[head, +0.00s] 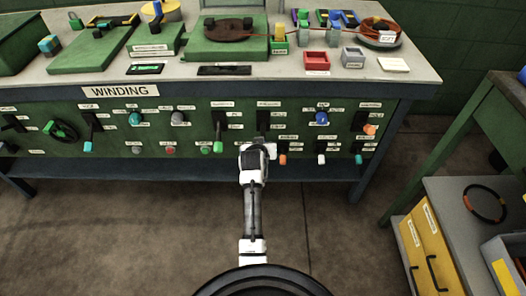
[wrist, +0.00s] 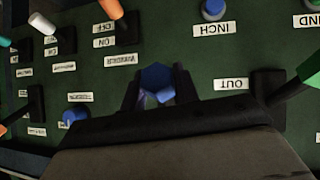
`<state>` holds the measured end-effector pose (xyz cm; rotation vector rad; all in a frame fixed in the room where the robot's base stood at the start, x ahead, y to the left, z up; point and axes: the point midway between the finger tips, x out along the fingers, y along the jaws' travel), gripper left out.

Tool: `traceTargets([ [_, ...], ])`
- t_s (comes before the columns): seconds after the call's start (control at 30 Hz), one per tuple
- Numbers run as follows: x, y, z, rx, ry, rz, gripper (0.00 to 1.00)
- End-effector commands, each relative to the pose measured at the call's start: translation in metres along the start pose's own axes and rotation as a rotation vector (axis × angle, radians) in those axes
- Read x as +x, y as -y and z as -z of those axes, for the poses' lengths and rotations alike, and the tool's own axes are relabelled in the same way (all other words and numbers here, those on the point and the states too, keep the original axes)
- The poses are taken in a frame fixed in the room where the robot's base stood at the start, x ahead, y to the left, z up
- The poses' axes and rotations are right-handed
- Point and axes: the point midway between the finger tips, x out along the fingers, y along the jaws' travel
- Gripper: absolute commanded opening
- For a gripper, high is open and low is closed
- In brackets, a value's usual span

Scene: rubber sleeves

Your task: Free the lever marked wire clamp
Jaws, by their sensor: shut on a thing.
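My gripper (head: 262,146) is at the front of the green panel under the bench, right of the middle of the panel. In the wrist view, my gripper (wrist: 157,95) has its two dark fingers on either side of a blue knob or sleeve (wrist: 156,76), shut on it. The rest of that piece is hidden by my gripper. No label reading wire clamp can be made out in either view, so I cannot tell which lever is marked so.
Other levers stand close by, one with an orange end (wrist: 111,9) and one with a green end (wrist: 309,67). A blue button (wrist: 213,9) sits above an INCH label. The bench (head: 397,70) overhangs the panel. A side table (head: 480,215) stands at right.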

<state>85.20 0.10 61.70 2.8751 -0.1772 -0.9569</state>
Motion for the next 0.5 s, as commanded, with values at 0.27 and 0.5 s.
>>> traceTargets([
  [0.27, 0.0098, 0.0025, -0.0051, 0.017, -0.112, -0.006, 0.00],
  [0.5, 0.0106, 0.0026, -0.0036, 0.021, -0.141, -0.008, 0.00],
])
